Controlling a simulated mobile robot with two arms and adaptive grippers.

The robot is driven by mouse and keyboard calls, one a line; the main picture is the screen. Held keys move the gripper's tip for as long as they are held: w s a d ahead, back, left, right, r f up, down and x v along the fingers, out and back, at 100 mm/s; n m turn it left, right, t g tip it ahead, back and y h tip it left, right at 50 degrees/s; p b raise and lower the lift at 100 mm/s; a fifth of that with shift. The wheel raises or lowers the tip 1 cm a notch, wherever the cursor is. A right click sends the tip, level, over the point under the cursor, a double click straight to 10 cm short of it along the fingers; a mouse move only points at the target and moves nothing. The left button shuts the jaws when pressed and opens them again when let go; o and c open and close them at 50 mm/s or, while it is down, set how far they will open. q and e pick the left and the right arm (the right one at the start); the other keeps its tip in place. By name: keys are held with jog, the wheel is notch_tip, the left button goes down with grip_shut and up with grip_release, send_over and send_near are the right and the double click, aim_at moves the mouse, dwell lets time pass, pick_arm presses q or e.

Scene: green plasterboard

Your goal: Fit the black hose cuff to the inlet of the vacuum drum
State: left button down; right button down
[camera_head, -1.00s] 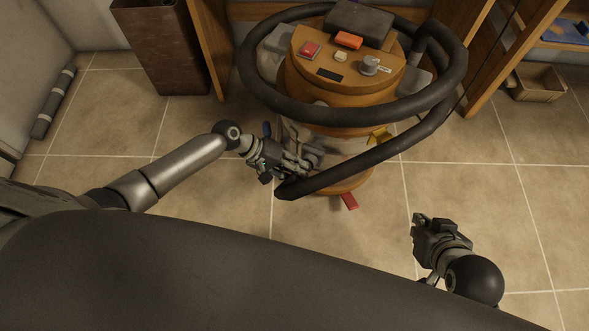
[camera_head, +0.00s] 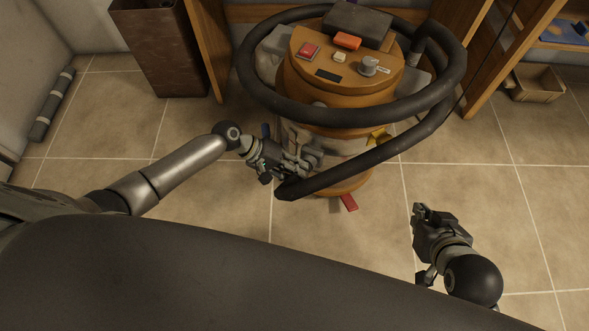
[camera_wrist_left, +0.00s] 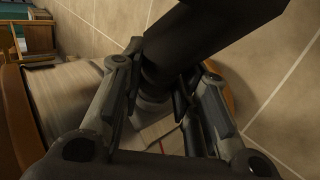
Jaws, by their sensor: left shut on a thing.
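The vacuum drum (camera_head: 340,80) stands on the floor, with an orange lid and a pale body. A black hose (camera_head: 380,158) loops around its top and ends low at the drum's front. My left gripper (camera_head: 307,163) is at the drum's front, shut on the black hose cuff. In the left wrist view the cuff (camera_wrist_left: 160,72) sits between the two fingers (camera_wrist_left: 156,105). A grey round part shows just below it; I cannot tell whether this is the inlet or whether they are joined. My right gripper (camera_head: 434,212) is apart from the drum, to its lower right; its fingers are unclear.
A brown bin (camera_head: 160,50) stands at the back left, and a grey roll (camera_head: 52,105) lies by the left wall. Wooden shelving and a cardboard box (camera_head: 537,82) are at the right. A red piece (camera_head: 349,203) is at the drum's foot.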

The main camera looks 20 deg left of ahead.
pick_arm(q)
jog(key=shift+w, duration=0.1)
jog(key=c, duration=1)
grip_release()
jog(key=shift+c, duration=0.2)
jog(key=v, duration=1.2)
